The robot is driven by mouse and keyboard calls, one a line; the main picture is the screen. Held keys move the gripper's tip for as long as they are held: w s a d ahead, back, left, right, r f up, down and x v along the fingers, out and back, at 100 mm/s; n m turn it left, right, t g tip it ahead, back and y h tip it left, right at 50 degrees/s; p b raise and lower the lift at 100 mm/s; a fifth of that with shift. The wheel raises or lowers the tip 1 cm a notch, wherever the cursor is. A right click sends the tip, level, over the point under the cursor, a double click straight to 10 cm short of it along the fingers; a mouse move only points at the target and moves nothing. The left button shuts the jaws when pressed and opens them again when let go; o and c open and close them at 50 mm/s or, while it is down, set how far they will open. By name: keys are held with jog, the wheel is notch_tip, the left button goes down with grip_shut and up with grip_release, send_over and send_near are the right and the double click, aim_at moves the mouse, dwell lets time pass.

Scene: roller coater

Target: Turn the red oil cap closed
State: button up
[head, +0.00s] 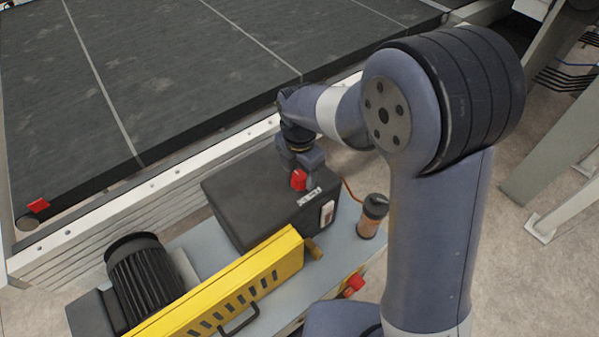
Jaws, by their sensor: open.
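A red cap (299,181) sits on top of the dark box (233,196), near its right end. My gripper (300,166) points down right at the cap, and its fingers partly hide the cap's far side. The gripper is open. I cannot tell whether its fingers touch the cap or how far the cap is turned.
A yellow slotted guard (222,290) with a handle stands in front of the box, by a black motor (140,272). A brown cylinder with a dark top (372,216) stands right of the box. A dark belt (150,70) with a pale side rail lies behind.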

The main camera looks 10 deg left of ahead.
jog(key=shift+f, duration=0.8)
jog(key=shift+c, duration=0.5)
jog(key=c, duration=0.9)
